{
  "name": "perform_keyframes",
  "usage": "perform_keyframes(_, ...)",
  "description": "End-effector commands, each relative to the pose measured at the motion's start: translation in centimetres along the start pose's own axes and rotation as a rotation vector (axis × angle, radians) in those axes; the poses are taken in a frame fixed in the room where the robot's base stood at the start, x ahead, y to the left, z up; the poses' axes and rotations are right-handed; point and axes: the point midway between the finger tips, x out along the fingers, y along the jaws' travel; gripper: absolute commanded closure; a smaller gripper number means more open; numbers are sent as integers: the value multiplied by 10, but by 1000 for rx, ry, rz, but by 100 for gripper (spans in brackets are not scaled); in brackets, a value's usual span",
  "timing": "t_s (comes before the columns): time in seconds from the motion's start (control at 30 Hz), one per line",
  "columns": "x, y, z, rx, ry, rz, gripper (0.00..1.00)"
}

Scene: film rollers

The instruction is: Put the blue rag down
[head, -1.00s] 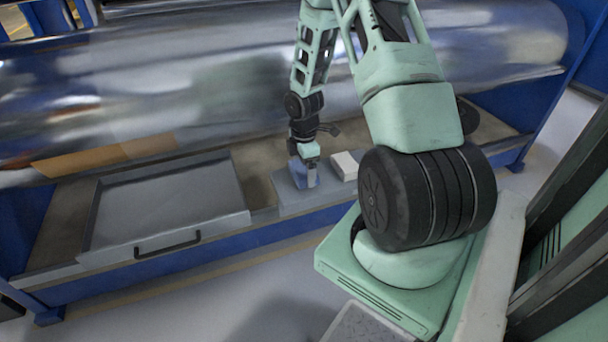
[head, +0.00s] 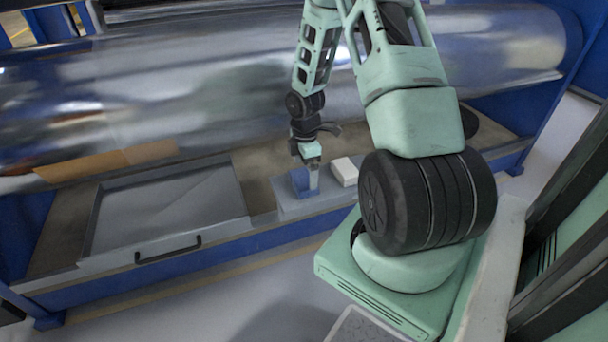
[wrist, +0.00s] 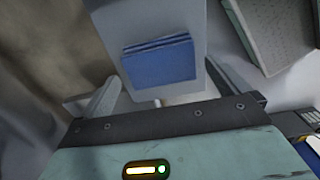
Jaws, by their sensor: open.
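The blue rag (head: 301,183) lies folded on a light grey plate (head: 290,208) on the bench edge. It also shows in the wrist view (wrist: 160,62), flat and folded in layers. My gripper (head: 311,172) is just above the rag and partly covers it in the head view. In the wrist view my gripper (wrist: 157,92) has its two fingers spread wide with nothing between them. The rag lies beyond the fingers, apart from them.
A white block (head: 345,171) sits just right of the rag. A grey tray with a dark handle (head: 168,248) is to the left. A large shiny film roller (head: 200,90) lies behind. Blue frame posts stand at both sides.

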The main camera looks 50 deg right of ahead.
Motion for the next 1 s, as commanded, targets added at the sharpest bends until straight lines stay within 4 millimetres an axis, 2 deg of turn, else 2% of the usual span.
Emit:
perform_keyframes(0.03, -20, 0, 3, 2, -1, 3, 0)
perform_keyframes(0.2, -59, 0, 2, 3, 0, 3, 0)
perform_keyframes(0.4, -101, 0, 2, 2, 0, 2, 0)
perform_keyframes(0.5, -115, -1, 2, 1, -1, 1, 0)
perform_keyframes(0.67, -128, -1, 2, 1, -1, 0, 0)
perform_keyframes(0.87, -132, -1, -1, 1, 0, -1, 0)
perform_keyframes(0.97, -140, -5, -22, 4, -1, 3, 0)
perform_keyframes(1.0, -145, -10, -38, 10, -1, 3, 0)
